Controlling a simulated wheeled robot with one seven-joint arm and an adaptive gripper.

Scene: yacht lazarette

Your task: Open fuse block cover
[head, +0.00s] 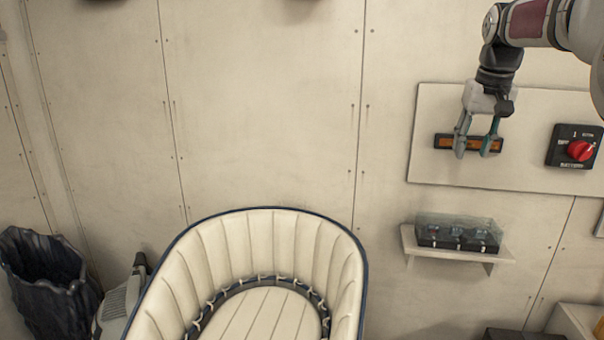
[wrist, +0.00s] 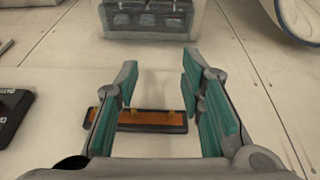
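A dark block under a clear, box-like cover (head: 458,228) sits on a small wall shelf, and this looks like the fuse block. The cover appears to be down over it. In the wrist view part of this clear-topped dark unit (wrist: 150,20) shows at the top edge, cut off. My gripper (head: 475,150) is above the shelf, in front of the wall panel, with its fingers pointing down. In the wrist view my gripper (wrist: 158,80) is open, with a wide gap and nothing between the fingers. It does not touch the cover.
A dark bar with an orange face (head: 470,143) is on the white panel (head: 520,100) behind my fingers. A red rotary switch (head: 580,151) is to its right. The shelf (head: 493,258) juts from the wall. A cream padded seat (head: 190,265) stands at lower middle.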

